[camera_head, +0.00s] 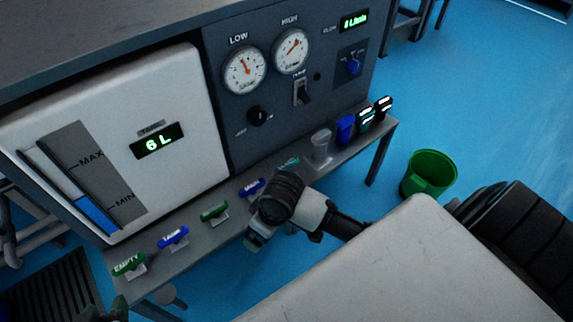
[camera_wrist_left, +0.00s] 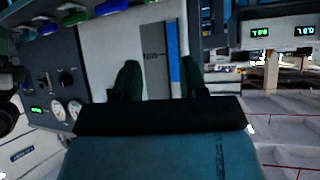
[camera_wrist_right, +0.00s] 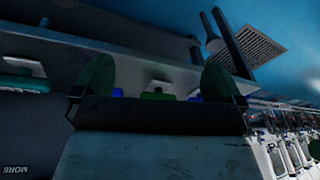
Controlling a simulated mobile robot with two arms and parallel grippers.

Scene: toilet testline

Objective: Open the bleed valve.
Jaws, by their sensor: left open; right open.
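A row of coloured valve handles runs along the shelf below the panel: a green one marked EMPTY (camera_head: 128,264), a blue one (camera_head: 173,238), a green one (camera_head: 214,212), another blue one (camera_head: 251,188) and a teal one (camera_head: 289,163). I cannot read which is the bleed valve. My right gripper (camera_head: 254,243) is mostly hidden under its wrist, in front of the shelf. In the right wrist view it is open and empty (camera_wrist_right: 158,82), with a green handle (camera_wrist_right: 158,96) beyond its fingers. My left gripper (camera_head: 106,309) is at the bottom left edge, open and empty in the left wrist view (camera_wrist_left: 161,80).
A white tank (camera_head: 190,110) reads 6 L, its blue level near MIN. A dark panel carries LOW (camera_head: 245,69) and HIGH (camera_head: 291,51) gauges, a knob and a switch. Cups (camera_head: 345,129) stand at the shelf's right end. A green bin (camera_head: 428,174) stands on the floor.

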